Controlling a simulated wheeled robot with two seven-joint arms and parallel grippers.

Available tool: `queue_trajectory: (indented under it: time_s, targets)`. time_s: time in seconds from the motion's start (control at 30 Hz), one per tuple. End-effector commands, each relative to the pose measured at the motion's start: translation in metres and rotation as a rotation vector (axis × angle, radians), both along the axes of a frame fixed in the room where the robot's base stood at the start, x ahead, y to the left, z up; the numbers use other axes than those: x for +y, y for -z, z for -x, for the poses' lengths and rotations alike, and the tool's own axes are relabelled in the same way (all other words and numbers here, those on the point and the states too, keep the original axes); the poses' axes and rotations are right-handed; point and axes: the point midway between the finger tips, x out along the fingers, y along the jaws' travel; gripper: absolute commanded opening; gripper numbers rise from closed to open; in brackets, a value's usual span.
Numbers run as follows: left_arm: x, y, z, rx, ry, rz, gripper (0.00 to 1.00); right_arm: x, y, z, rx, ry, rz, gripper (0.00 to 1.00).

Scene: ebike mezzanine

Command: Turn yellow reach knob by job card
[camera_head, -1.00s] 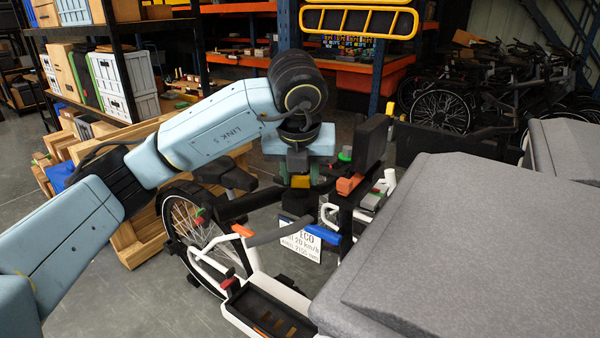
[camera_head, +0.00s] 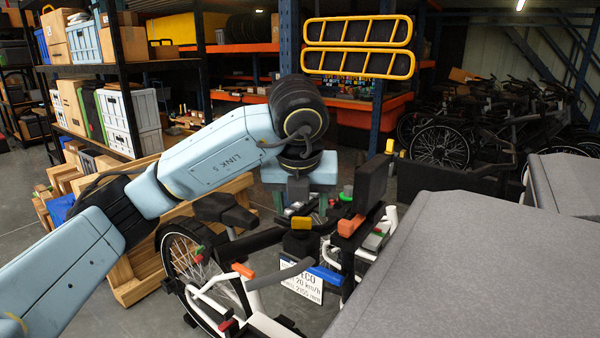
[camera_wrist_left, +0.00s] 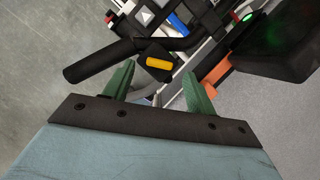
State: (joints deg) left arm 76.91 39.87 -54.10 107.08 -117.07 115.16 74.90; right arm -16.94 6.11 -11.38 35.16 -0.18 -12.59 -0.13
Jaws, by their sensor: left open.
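The yellow knob (camera_head: 301,222) is a short bar on top of a black block (camera_head: 300,244) on the bike's handlebar area. The white job card (camera_head: 302,285) hangs just below that block, its text partly readable as "ECO", "20 km/h" and a figure in mm. My left gripper (camera_head: 300,203) points down over the knob, open and empty. In the left wrist view, its green fingers (camera_wrist_left: 158,84) stand either side of the yellow knob (camera_wrist_left: 159,63), which lies ahead of them, apparently untouched. The bar lies nearly crosswise there. My right gripper is not in view.
A black handlebar grip (camera_wrist_left: 100,60) runs close to the left finger in the wrist view. An orange block (camera_head: 350,226), a blue bar (camera_head: 325,274) and a dark upright box (camera_head: 371,180) crowd the knob's right. A large grey box (camera_head: 480,260) fills the right foreground.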

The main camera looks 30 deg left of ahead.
Motion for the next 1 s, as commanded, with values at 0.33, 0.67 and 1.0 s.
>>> queue_trajectory:
  time_s: [0.33,0.67,1.0]
  targets:
    - [-0.010,-0.072,0.025,-0.006,-0.001,-0.003,0.56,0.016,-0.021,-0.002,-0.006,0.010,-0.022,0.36]
    - [-0.015,-0.094,0.036,-0.001,-0.001,-0.002,0.56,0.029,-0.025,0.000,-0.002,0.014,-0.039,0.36]
    - [-0.015,-0.094,0.036,-0.001,0.000,-0.001,0.56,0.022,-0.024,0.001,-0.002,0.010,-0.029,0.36]
